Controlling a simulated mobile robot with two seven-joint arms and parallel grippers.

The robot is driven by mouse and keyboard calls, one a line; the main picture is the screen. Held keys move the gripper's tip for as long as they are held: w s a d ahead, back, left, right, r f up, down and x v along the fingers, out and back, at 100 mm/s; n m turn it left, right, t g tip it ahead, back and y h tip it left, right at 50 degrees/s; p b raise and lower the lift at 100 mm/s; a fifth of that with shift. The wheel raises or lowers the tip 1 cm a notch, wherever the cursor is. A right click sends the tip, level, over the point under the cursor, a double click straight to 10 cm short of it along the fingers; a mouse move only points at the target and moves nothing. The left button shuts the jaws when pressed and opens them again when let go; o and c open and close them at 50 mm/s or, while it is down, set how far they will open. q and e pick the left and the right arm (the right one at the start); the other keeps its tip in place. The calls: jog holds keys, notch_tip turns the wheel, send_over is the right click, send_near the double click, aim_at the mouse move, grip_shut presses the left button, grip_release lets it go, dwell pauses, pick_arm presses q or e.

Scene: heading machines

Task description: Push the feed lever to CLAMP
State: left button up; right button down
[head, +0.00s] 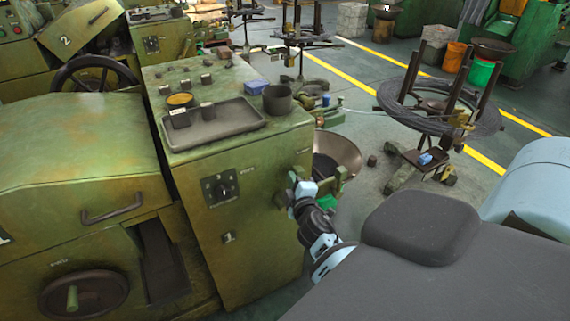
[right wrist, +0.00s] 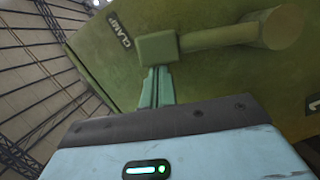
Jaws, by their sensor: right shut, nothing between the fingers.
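The feed lever shows large in the right wrist view: a round hub (right wrist: 283,28), a short arm and a block-shaped end (right wrist: 158,48). The CLAMP label (right wrist: 119,31) is on the green panel just beyond the block end. In the head view the lever hub (head: 281,199) sits on the machine's front panel, and my gripper partly hides the rest of the lever. My right gripper (head: 297,182) is shut and empty. Its fingertips (right wrist: 157,74) are right at the block end; I cannot tell for sure whether they touch it. My left gripper is out of view.
The green machine cabinet (head: 262,260) fills the space beside my right gripper. Its top holds a tray (head: 225,119), a dark cup (head: 277,98) and a blue box (head: 256,86). A metal bowl (head: 342,154) stands close behind the gripper. A wire coil stand (head: 435,122) is farther right.

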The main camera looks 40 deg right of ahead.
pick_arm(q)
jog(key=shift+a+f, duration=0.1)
pick_arm(e)
jog(key=d, duration=0.2)
jog(key=shift+s+d+f, duration=0.3)
jog(key=shift+s+f, duration=0.05)
jog(key=shift+s, duration=0.05)
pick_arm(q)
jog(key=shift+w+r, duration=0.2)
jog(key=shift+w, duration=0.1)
pick_arm(e)
jog(key=shift+d, duration=0.1)
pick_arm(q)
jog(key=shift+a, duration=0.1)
pick_arm(e)
jog(key=shift+r, duration=0.1)
